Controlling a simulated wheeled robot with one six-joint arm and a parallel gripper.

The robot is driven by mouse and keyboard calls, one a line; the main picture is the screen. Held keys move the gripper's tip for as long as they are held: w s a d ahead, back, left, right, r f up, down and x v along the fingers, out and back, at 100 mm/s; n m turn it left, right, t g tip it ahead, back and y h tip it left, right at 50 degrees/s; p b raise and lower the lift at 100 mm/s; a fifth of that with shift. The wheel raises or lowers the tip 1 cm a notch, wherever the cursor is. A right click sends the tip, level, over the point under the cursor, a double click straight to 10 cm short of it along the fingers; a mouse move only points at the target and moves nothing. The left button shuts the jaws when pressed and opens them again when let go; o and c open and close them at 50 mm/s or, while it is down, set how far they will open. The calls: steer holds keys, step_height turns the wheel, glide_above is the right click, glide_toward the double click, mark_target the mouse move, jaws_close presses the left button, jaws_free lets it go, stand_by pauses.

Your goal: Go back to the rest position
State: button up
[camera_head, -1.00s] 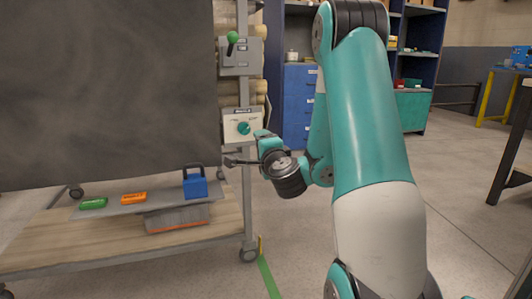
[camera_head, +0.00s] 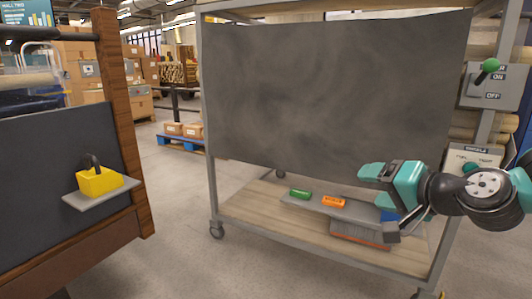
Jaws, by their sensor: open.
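My gripper (camera_head: 378,203) is teal and dark grey, at the right of the view, in front of the cart (camera_head: 260,230). Its jaws are open and I see nothing held between them. My arm reaches in from the right edge, and most of it is out of view. A blue block (camera_head: 390,215) on the cart's grey shelf plate (camera_head: 318,207) is mostly hidden behind my gripper. A green block (camera_head: 300,194) and an orange block (camera_head: 333,202) lie on the plate, apart from my gripper.
A dark panel (camera_head: 330,95) fills the cart's upper part. A lever box (camera_head: 490,88) with a green knob and a dial box (camera_head: 470,158) sit on its right post. At left, a wood-framed board (camera_head: 60,160) has a yellow padlock-like block (camera_head: 98,181) on its ledge. Floor between them is clear.

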steer(key=s+a+r+n+g+y+p, duration=0.2)
steer(key=s+a+n+g, duration=0.45)
steer(key=s+a, duration=0.2)
steer(key=s+a+r+n+g+h+p, duration=0.1)
steer(key=s+n+g+h+p, duration=0.15)
steer(key=s, duration=0.45)
steer(key=s+a+r+n+g+h+p, duration=0.1)
steer(key=s+n+g, duration=0.25)
steer(key=s, duration=0.25)
step_height(320, 180, up, 38)
steer(key=s+n+p, duration=0.1)
steer(key=p, duration=3.6)
steer(key=shift+d+p, duration=0.15)
steer(key=shift+p, duration=0.2)
steer(key=shift+h, duration=0.25)
